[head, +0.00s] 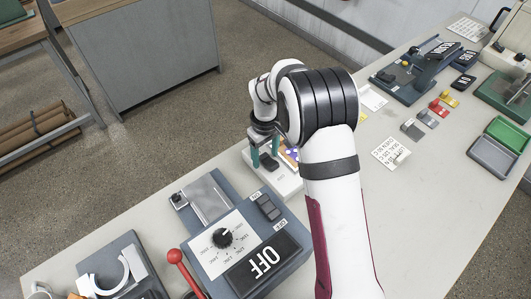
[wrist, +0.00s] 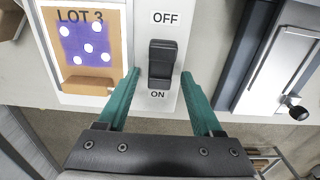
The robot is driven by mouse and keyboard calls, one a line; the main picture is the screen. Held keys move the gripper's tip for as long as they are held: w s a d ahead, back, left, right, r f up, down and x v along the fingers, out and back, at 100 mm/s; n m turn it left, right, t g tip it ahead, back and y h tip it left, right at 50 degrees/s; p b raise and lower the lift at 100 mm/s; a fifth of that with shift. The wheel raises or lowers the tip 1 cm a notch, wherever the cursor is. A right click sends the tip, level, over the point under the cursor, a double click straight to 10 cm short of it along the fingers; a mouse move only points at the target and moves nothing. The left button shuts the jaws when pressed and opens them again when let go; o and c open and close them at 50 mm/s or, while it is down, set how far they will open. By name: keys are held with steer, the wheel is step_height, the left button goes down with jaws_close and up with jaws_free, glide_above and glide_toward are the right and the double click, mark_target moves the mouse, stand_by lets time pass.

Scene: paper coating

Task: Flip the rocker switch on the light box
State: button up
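The light box (wrist: 190,16) is a white box with a black rocker switch (wrist: 162,62) between an OFF label above and an ON label below in the wrist view. I cannot tell which end is pressed in. In the head view the box (head: 284,184) stands near the table's left edge, partly hidden by my arm. The dark switch (head: 269,163) shows below the fingers. My gripper (wrist: 161,75) has teal fingers, open and empty, one on each side of the switch. Contact cannot be told. In the head view the gripper (head: 265,151) points down over the box.
A LOT 3 card (wrist: 112,48) with white dots on purple lies on the box beside the switch. A grey-blue device with a metal plate (wrist: 280,60) stands close on the right.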

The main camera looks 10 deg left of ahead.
jaws_close()
steer(key=t+y, duration=0.2)
steer(key=shift+s+d+r+t+y, duration=0.15)
steer(key=shift+s+d+t+y, duration=0.15)
steer(key=shift+s, duration=0.05)
stand_by(0.4)
steer(key=shift+o, duration=0.3)
jaws_free()
